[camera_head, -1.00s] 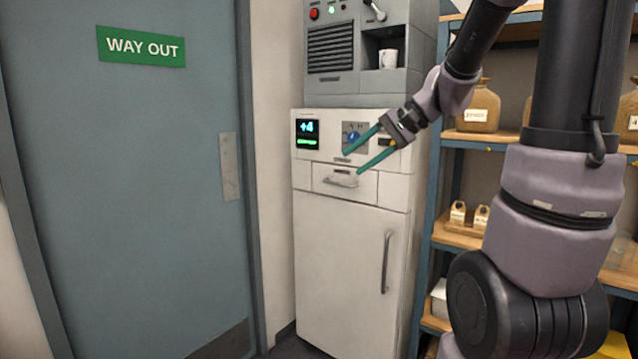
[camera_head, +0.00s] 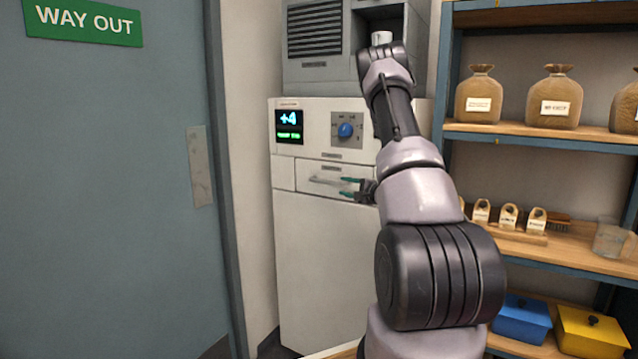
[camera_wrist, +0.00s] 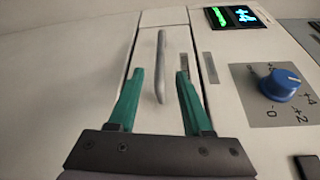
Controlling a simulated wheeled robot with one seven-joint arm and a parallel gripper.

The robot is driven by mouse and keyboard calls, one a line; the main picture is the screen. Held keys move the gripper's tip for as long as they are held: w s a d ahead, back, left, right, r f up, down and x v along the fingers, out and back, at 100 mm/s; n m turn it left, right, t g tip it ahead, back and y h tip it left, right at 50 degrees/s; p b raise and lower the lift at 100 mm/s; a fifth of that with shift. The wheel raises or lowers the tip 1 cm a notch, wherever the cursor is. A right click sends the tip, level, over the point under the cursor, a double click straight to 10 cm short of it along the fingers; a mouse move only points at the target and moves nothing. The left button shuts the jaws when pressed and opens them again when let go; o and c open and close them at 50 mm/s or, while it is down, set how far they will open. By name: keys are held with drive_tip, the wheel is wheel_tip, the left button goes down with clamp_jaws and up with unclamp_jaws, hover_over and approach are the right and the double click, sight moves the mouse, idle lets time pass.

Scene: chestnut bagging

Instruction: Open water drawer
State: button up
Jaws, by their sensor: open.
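The water drawer (camera_head: 306,184) is a small white panel below the control panel of a white cabinet. It looks flush with the cabinet front. Its pale bar handle (camera_head: 328,181) is partly behind my gripper. My gripper (camera_head: 334,184) is open at the drawer front. In the wrist view the handle (camera_wrist: 161,70) stands between the two green fingers of my gripper (camera_wrist: 160,82), one finger on each side and a gap visible on both. I cannot tell how deep the fingers reach around it.
A blue dial (camera_head: 345,130) and a lit display (camera_head: 289,127) sit above the drawer. A grey machine (camera_head: 318,75) stands on the cabinet. A blue-grey door (camera_head: 110,190) is at left. Shelves (camera_head: 540,130) with sacks are at right. My arm hides the cabinet's right side.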

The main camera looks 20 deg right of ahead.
sight(331, 183)
drive_tip(key=x, duration=1)
drive_tip(key=shift+w+a, duration=0.1)
drive_tip(key=shift+w, duration=0.05)
drive_tip(key=shift+c, duration=0.3)
clamp_jaws()
idle(0.8)
